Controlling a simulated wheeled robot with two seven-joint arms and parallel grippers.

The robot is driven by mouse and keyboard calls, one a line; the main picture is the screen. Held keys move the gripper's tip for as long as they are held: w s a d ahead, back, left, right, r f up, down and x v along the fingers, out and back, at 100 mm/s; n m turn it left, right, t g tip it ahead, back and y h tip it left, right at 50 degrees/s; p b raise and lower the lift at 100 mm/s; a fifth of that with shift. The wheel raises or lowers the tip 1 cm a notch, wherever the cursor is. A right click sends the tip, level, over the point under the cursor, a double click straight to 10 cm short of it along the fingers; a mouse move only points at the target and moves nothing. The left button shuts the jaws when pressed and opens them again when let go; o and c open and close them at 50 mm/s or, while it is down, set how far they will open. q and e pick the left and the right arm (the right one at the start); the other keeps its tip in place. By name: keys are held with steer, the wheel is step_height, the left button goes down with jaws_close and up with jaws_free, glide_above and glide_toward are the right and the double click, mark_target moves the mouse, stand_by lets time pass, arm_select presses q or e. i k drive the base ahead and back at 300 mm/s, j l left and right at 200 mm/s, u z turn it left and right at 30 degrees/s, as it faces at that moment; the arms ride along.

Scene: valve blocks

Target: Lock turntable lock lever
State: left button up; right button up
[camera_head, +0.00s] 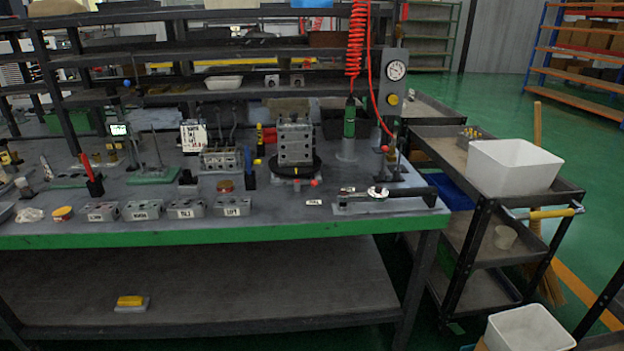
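A dark round turntable (281,169) sits on the workbench, right of its middle. A grey metal valve block (295,143) with holes in its face stands upright on it. A small red ball knob (314,183) shows at the turntable's front right edge and looks like the end of the lock lever. The lever's arm and whether it is engaged are too small to tell. Neither of my grippers is in the picture.
The green-edged workbench (170,238) holds a row of labelled grey blocks (185,209) along its front. A black-handled fixture (400,194) lies right of the turntable. A red coiled hose (355,40) with a green tool (349,118) hangs behind. A cart with a white bin (510,167) stands right.

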mark_target(314, 182)
steer(key=i+j+z, duration=0.1)
steer(key=i+j, duration=0.25)
steer(key=j, duration=0.25)
steer(key=i+j+z, duration=0.15)
steer(key=j, duration=0.2)
steer(key=i+j+z, duration=0.1)
steer(key=i+j, duration=0.15)
steer(key=i+j+z, duration=0.1)
steer(key=j, duration=0.3)
steer(key=i+j, duration=0.2)
steer(key=j, duration=0.15)
steer(key=z, duration=0.05)
